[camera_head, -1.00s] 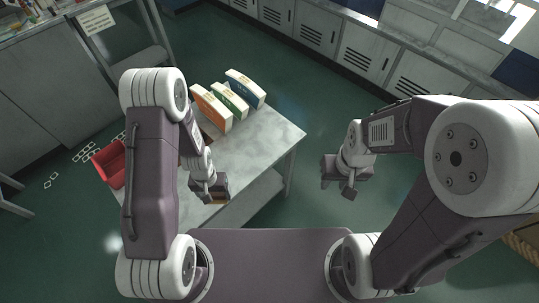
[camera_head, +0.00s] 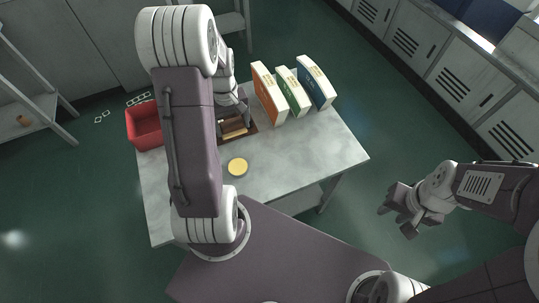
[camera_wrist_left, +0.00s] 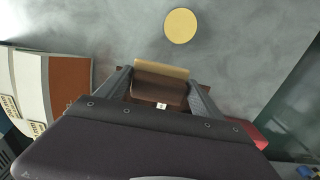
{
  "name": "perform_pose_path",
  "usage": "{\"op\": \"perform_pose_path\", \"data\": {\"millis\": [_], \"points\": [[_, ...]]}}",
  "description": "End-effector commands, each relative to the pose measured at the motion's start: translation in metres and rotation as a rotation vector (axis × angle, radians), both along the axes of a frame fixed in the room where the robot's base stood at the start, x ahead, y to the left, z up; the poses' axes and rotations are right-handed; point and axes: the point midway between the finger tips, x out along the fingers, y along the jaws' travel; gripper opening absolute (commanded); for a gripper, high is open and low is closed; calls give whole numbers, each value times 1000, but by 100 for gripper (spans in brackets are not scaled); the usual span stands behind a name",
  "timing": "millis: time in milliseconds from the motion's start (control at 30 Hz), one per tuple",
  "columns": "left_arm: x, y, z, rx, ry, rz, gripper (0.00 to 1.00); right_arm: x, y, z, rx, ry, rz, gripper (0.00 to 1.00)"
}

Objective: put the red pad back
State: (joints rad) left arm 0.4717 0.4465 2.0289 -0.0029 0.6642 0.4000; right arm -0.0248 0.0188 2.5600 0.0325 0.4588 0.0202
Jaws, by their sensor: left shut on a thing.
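My left gripper (camera_head: 234,120) is over the dark brown tray (camera_head: 253,133) on the grey table. In the left wrist view its fingers (camera_wrist_left: 160,92) are shut on a brown block with a tan edge (camera_wrist_left: 160,70). The block (camera_head: 232,128) is low over or in the tray; I cannot tell whether it touches it. No pad that is clearly red shows. A round yellow disc (camera_head: 237,167) lies flat on the table in front of the tray; it also shows in the left wrist view (camera_wrist_left: 180,26). My right gripper (camera_head: 408,208) is open and empty, off the table's right side.
A red bin (camera_head: 144,126) stands at the table's left edge. Orange (camera_head: 268,92), green (camera_head: 294,92) and blue (camera_head: 316,82) boxes stand in a row at the back, close to my left gripper. The table's (camera_head: 300,150) front and right are clear.

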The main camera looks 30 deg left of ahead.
Motion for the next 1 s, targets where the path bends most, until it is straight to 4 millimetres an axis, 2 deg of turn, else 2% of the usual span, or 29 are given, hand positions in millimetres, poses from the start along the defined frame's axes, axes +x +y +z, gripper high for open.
{"op": "perform_pose_path", "data": {"millis": [600,700,867,1000], "points": [[9,-104,-63,0,3,-8,44,0,0,-6,0,0,0,36],[10,-113,-68,0,1,-6,44,0,0,-6,0,0,0,36],[10,-116,-70,-1,1,-5,44,0,0,-7,0,0,0,36],[9,-116,-94,-1,5,-5,44,0,0,-11,0,0,0,36]]}}
